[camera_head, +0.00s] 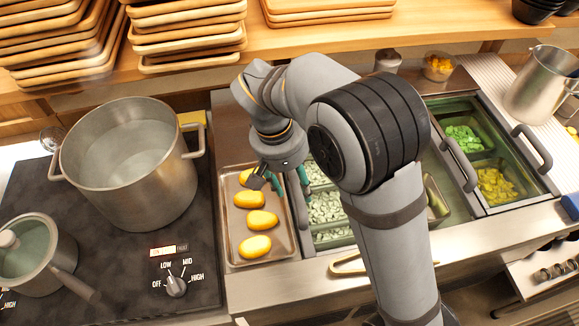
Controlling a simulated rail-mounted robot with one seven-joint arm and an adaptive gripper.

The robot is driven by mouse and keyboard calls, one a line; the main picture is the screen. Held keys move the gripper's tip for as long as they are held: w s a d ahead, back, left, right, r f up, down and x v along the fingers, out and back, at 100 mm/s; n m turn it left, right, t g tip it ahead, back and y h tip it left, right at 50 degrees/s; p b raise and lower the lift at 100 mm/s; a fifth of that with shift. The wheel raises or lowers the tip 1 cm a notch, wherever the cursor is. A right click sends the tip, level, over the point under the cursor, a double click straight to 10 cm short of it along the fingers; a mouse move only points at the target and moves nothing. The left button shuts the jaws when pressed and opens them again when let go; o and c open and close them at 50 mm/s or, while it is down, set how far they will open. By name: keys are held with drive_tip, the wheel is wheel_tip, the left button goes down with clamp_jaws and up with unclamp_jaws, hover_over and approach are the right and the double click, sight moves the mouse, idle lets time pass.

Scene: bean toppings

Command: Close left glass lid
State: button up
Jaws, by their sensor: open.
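The topping counter holds a left bin section (328,208) with chopped pale green and white toppings, and no glass is visible over the part I can see. Glass covering (490,150) with two dark handles, a left handle (460,165) and a right handle (532,148), lies over the right section. I cannot tell which pane is the left lid, since my arm hides the middle of the counter. My gripper (280,184) is open and empty, pointing down above the right edge of the potato tray, beside the left bins.
A metal tray (230,225) with several yellow potatoes lies left of the bins. A large pot (128,165) and a lidded saucepan (35,255) stand on the stove. A steel pitcher (540,85) stands at the right. Wooden trays (190,30) are stacked on the shelf.

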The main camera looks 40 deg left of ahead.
sight(300, 192)
wheel_tip(300, 192, up, 9)
drive_tip(key=s, duration=0.1)
drive_tip(key=shift+s+a+f, duration=0.15)
drive_tip(key=shift+s+a, duration=0.1)
drive_tip(key=shift+a, duration=0.2)
drive_tip(key=shift+f, duration=0.1)
drive_tip(key=f, duration=0.4)
drive_tip(key=w+d+f, duration=0.1)
drive_tip(key=f, duration=0.2)
drive_tip(key=w+f, duration=0.1)
drive_tip(key=f, duration=0.3)
drive_tip(key=shift+w+d+f, duration=0.1)
drive_tip(key=shift+d+f, duration=0.1)
drive_tip(key=shift+f, duration=0.15)
drive_tip(key=shift+w, duration=0.15)
drive_tip(key=shift+w+d, duration=0.4)
drive_tip(key=shift+w, duration=0.05)
drive_tip(key=shift+s+a, duration=0.1)
drive_tip(key=shift+s, duration=0.05)
